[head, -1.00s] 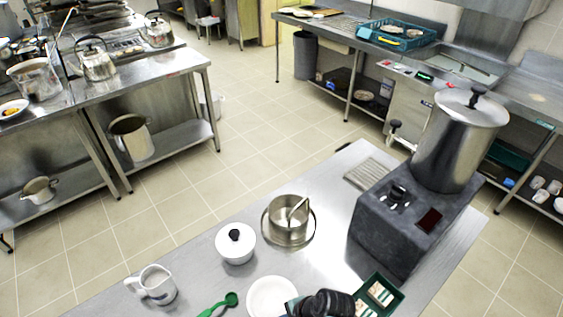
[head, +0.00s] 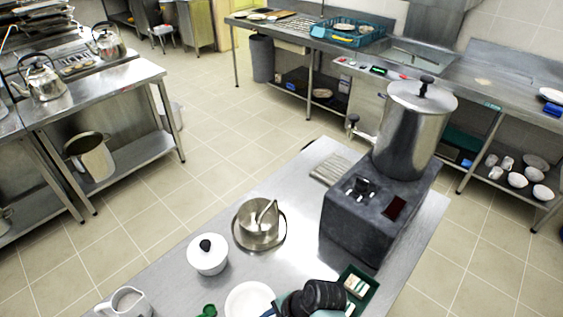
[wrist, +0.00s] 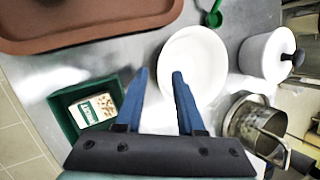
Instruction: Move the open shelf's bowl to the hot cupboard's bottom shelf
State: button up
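Several white bowls and cups stand on the open lower shelf under the right-hand counter in the head view; one bowl (head: 543,192) is near its front edge. I cannot tell which one is meant. A steel unit with a control panel (head: 367,90) under the back counter may be the hot cupboard; its inside and bottom shelf are not visible. My gripper (wrist: 159,76) is open and empty, its blue fingers apart above the near worktop beside a white dish (wrist: 200,62). It is far from the shelf bowls.
The near steel worktop (head: 165,262) carries a lidded white pot (head: 207,254), a steel pan (head: 258,222), a green tray (head: 358,290) and a large urn (head: 413,130) on a dark stand. A brown tray (wrist: 90,22) shows in the wrist view. Tiled floor (head: 230,150) is clear between the counters.

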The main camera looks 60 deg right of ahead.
jog(key=v, duration=0.7)
jog(key=shift+r, duration=0.2)
jog(key=shift+s+d, duration=0.1)
